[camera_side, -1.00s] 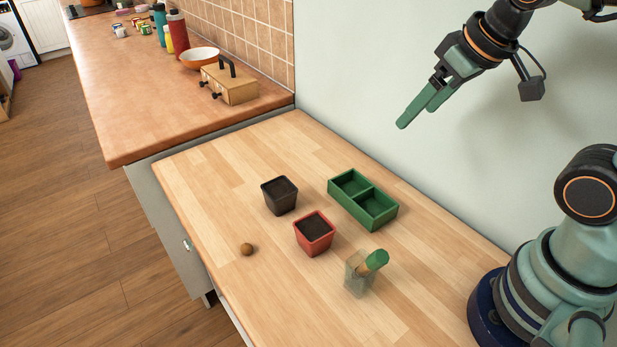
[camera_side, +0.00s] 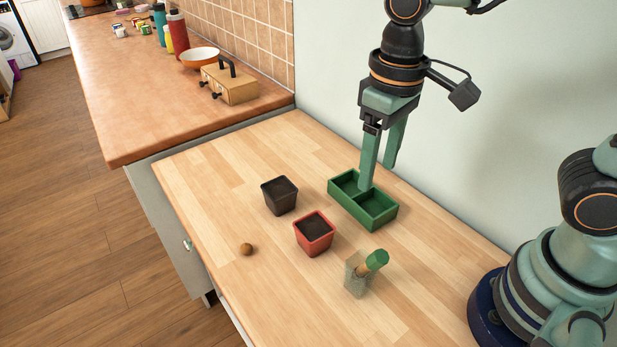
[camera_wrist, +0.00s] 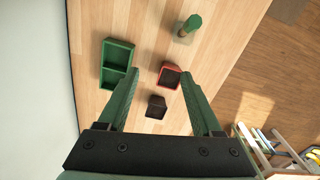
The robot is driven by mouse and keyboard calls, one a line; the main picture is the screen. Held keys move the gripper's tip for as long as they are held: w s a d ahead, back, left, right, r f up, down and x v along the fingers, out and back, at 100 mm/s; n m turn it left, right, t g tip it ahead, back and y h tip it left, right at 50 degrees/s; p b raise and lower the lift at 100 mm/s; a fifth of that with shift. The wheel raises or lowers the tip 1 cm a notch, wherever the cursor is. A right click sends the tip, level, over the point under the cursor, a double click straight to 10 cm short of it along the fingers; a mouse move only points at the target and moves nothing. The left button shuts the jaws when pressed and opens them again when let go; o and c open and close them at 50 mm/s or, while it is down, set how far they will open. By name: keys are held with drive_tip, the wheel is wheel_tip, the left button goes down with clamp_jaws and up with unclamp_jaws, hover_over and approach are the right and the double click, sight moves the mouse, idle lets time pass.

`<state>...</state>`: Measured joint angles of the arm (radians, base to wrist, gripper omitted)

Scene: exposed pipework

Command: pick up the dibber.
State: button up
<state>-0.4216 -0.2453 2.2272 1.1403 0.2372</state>
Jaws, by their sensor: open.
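The dibber (camera_side: 375,261) has a green handle and a wooden shaft. It leans in a clear holder (camera_side: 357,281) on the wooden table, with its handle up and to the right. In the wrist view the dibber (camera_wrist: 192,23) shows near the top, beyond the fingertips. My gripper (camera_side: 378,176) is open and empty, pointing down. In the side view its fingers overlap the green two-compartment tray (camera_side: 375,217); I cannot tell its exact height. The gripper (camera_wrist: 161,73) is apart from the dibber.
A red pot (camera_side: 313,237) and a black pot (camera_side: 279,197), both with dark fill, stand left of the tray. A small brown ball (camera_side: 246,249) lies near the left table edge. A wall runs behind the table. The table front is clear.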

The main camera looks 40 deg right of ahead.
drive_tip(key=n+g+h, duration=0.1)
drive_tip(key=g, duration=0.1)
approach(378, 266)
drive_tip(key=w, duration=0.3)
drive_tip(key=shift+g+h, duration=0.3)
drive_tip(key=shift+h, duration=0.1)
drive_tip(key=x, duration=0.7)
drive_tip(key=shift+s+f, duration=0.2)
drive_tip(key=shift+s, duration=0.25)
drive_tip(key=shift+x, duration=2.7)
drive_tip(key=shift+s+d, duration=0.1)
drive_tip(key=shift+s, duration=0.1)
drive_tip(key=shift+r, duration=0.1)
clamp_jaws()
